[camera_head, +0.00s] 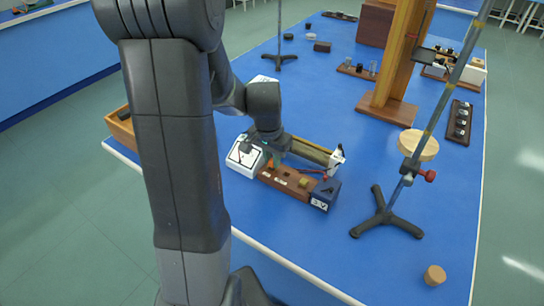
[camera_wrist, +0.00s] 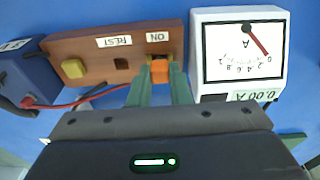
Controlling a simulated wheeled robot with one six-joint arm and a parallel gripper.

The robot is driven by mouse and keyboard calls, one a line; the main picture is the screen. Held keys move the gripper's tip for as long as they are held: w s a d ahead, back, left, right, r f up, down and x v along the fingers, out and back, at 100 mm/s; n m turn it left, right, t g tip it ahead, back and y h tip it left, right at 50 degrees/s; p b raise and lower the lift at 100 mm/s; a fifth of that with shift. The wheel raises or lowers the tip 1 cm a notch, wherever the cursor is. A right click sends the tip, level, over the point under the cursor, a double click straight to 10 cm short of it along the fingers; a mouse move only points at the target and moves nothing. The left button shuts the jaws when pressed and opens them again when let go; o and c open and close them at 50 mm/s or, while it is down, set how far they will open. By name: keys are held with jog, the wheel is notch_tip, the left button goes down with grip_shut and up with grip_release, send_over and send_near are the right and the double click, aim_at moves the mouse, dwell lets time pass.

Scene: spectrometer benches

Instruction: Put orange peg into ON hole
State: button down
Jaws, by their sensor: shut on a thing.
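My gripper (camera_wrist: 160,80) is shut on the orange peg (camera_wrist: 160,72), with a green finger on each side of it. The peg is at the ON end of the brown wooden block (camera_wrist: 90,45), just below the ON label (camera_wrist: 157,37). The ON hole is hidden by the peg and fingers, so I cannot tell how deep the peg sits. In the head view, my gripper (camera_head: 272,158) is over the left end of the block, with a bit of the orange peg (camera_head: 269,164) showing.
A white ammeter (camera_wrist: 238,50) stands close beside the ON end. A yellow peg (camera_wrist: 73,68) sits at the block's other end, near a dark blue box (camera_head: 325,194) with wires. A tripod stand (camera_head: 384,215) is to the right on the blue bench.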

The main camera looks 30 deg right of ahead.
jog(key=shift+f, duration=0.35)
jog(key=c, duration=1.3)
grip_release()
jog(key=shift+o, duration=0.2)
notch_tip(320, 180, up, 14)
jog(key=a, duration=0.1)
jog(key=shift+s+a+f+p, duration=0.15)
jog(key=shift+s+a+p, duration=0.1)
jog(key=shift+s+p, duration=0.1)
jog(key=shift+f, duration=0.1)
